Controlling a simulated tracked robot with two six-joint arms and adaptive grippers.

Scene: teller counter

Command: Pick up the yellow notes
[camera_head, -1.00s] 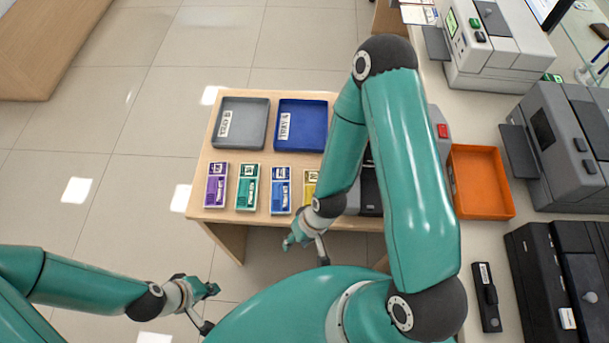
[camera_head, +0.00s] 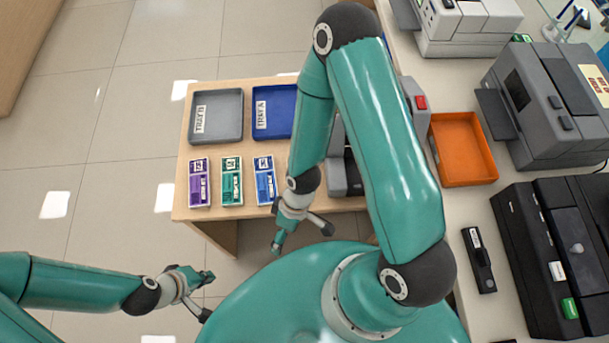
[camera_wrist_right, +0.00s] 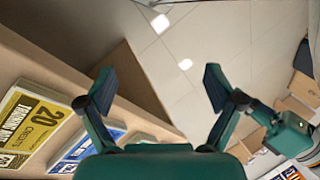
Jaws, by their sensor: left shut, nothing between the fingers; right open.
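The yellow notes (camera_wrist_right: 30,125) show at the left of the right wrist view, a flat bundle printed "20 CREDITS" lying on the wooden table. In the head view they are hidden behind my right arm. My right gripper (camera_wrist_right: 158,85) is open and empty, with its fingers over the table's edge and the floor, to the right of the yellow notes. In the head view my right gripper (camera_head: 277,246) hangs just off the table's front edge. My left gripper (camera_head: 208,275) is shut and empty over the floor, left of my body.
Purple notes (camera_head: 199,182), green notes (camera_head: 232,181) and blue notes (camera_head: 265,181) lie in a row on the table (camera_head: 182,202). Behind them are a grey tray (camera_head: 217,118) and a blue tray (camera_head: 273,112). An orange tray (camera_head: 465,182) and machines stand on the right counter.

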